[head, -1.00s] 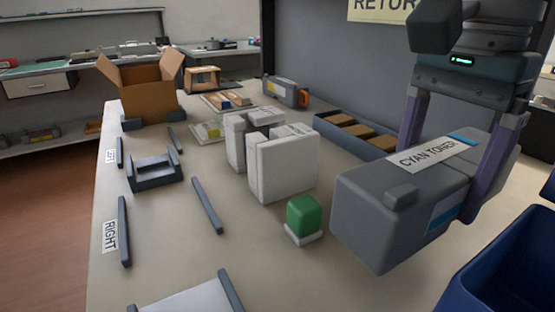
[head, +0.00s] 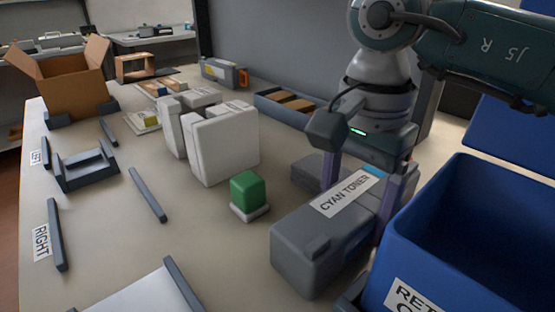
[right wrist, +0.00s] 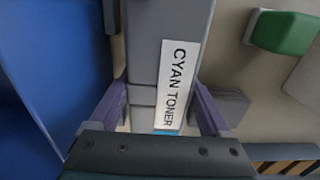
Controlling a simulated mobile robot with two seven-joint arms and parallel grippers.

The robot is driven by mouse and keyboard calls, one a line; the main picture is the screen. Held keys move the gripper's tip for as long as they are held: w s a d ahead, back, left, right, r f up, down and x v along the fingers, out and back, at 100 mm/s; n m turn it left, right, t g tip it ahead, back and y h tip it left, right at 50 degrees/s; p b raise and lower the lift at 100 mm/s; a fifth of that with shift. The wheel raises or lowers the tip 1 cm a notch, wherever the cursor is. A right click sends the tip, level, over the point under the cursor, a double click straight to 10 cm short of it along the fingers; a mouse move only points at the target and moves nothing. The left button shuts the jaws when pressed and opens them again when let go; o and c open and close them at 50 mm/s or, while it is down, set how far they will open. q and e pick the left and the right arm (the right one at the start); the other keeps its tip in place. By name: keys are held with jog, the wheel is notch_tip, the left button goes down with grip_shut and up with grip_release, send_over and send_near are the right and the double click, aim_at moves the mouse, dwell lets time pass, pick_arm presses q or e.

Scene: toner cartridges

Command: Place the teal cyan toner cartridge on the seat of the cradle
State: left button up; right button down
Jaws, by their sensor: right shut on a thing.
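The toner cartridge (head: 300,245) is a grey block with a white CYAN TONER label and a teal stripe. My right gripper (head: 360,205) is shut on it, one finger on each side, from above. The cartridge is at the right, beside the blue bin; I cannot tell whether it touches the table. In the right wrist view the cartridge (right wrist: 145,50) runs between the two fingers. The cradle (head: 88,174), a dark grey stand with raised ends, is at the left of the table, well away from the gripper, and its seat looks empty. My left gripper is not in view.
A green block (head: 246,188) on a white base and white boxes (head: 225,148) stand between cartridge and cradle. Low dark rails (head: 148,195) lie near the cradle. An open carton (head: 72,88) is at the back left. The blue bin (head: 440,262) is close right of the cartridge.

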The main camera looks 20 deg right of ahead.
jog(key=shift+f, duration=0.15)
grip_release()
